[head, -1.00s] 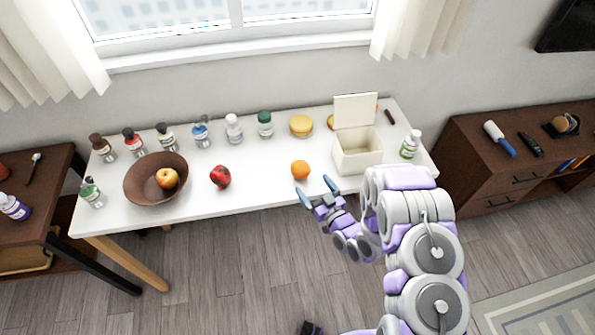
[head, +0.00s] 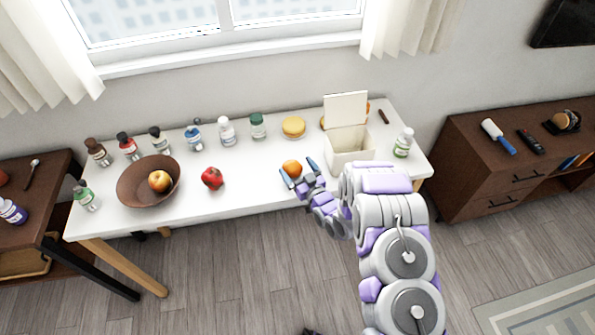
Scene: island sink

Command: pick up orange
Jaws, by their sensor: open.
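The orange (head: 292,167) sits on the white table (head: 240,185) near its front edge, left of the white box. My gripper (head: 299,171) is open at the table's front edge. Its two blue-tipped fingers point at the orange, one on the left and one on the right of its near side. Whether a finger touches the orange cannot be told from this view.
A white open-lidded box (head: 349,149) stands close on the right of the orange. A red apple (head: 212,178) and a brown bowl (head: 137,193) holding a fruit (head: 159,181) are to the left. Several bottles and a yellow round item (head: 293,127) line the back.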

